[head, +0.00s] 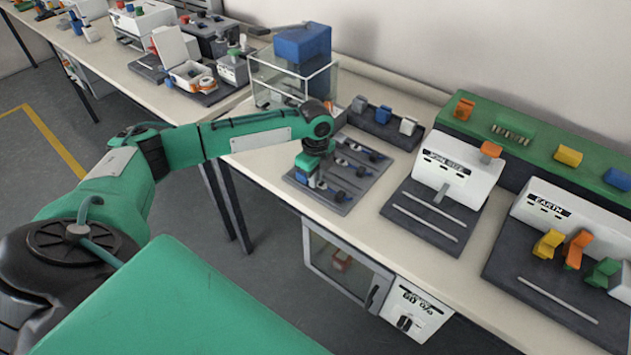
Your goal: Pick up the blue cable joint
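My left gripper (309,182) points down over the left edge of a dark mat (325,203) on the bench. Small blue and white parts show at its fingertips, but I cannot tell whether it holds anything. On the mat lie several small dark pieces with pale rods (360,170). Another blue block (617,179) lies on the green shelf at far right. I cannot tell which one is the cable joint. My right gripper is out of view.
A clear box (267,85) and a large blue bin (302,45) stand behind my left forearm. A white machine (457,165) stands right of the mat, with the "EARTH" station (575,215) further right. The bench front (390,245) is clear.

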